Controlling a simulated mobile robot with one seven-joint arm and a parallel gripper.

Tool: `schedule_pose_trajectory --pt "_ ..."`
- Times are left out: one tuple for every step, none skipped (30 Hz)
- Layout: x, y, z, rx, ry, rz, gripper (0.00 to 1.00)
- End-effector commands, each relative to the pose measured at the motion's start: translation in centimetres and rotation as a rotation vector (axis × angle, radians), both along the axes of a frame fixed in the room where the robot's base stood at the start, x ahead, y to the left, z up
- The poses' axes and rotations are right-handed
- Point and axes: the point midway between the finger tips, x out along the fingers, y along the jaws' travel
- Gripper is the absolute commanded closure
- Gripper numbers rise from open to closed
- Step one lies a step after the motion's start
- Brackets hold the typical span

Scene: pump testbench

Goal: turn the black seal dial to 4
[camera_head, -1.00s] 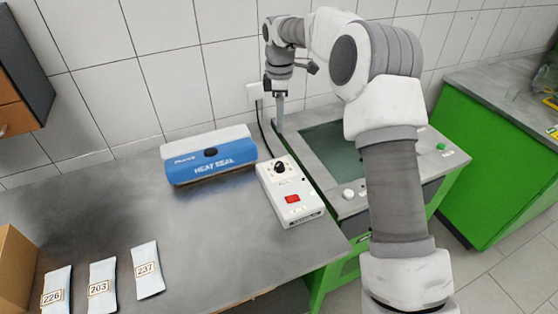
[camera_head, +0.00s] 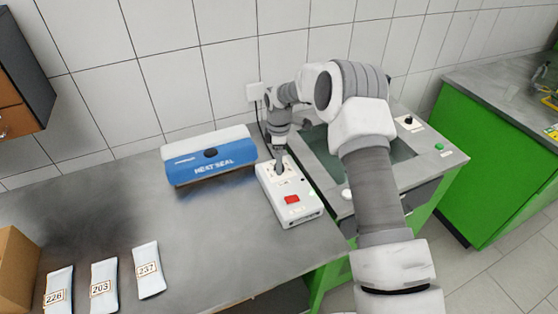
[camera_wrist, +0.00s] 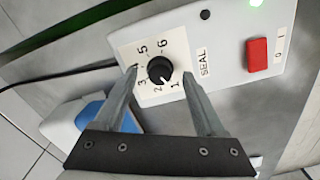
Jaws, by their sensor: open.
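The black seal dial (camera_wrist: 160,70) is a round knob on a white plate marked with numbers, on the white control box (camera_wrist: 215,45). A pale mark on the dial seems to point toward the 1. The 1, 2, 3, 5 and 6 show; the 4 is not visible, probably behind the left fingertip. My gripper (camera_wrist: 160,72) is open, with one fingertip on each side of the dial and small gaps showing. In the head view my gripper (camera_head: 280,168) is over the upper end of the box (camera_head: 300,211) and hides the dial.
Several numbered pouches (camera_head: 104,285) lie at front left; the table's middle is clear.

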Motion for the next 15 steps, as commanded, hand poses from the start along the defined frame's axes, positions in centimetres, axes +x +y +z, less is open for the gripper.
schedule_pose_trajectory --pt "-0.01 0.00 -0.33 0.000 0.001 0.000 0.27" --pt "-0.01 0.00 -0.48 0.000 0.000 0.000 0.27" --pt "0.00 0.00 -0.61 0.000 0.000 0.000 0.27" --pt "0.00 0.00 -0.68 0.000 0.000 0.000 0.27" --pt "0.01 0.00 -0.71 0.000 -0.001 0.000 0.27" --pt "0.01 -0.01 -0.74 0.000 -0.001 0.000 0.27" --pt "0.02 -0.01 -0.74 0.000 -0.001 0.000 0.27" --pt "0.02 -0.01 -0.73 0.000 -0.001 0.000 0.27" --pt "0.02 -0.02 -0.72 0.000 -0.001 0.000 0.27" --pt "0.02 -0.02 -0.72 0.000 -0.001 0.000 0.27" --pt "0.02 -0.02 -0.72 0.000 -0.001 0.000 0.27" --pt "0.02 -0.03 -0.71 0.000 -0.001 0.000 0.33" --pt "0.02 -0.03 -0.71 0.000 -0.001 0.000 0.38" --pt "0.02 -0.03 -0.70 0.000 -0.001 0.000 0.44" --pt "0.02 -0.03 -0.70 0.000 -0.001 0.000 0.51"
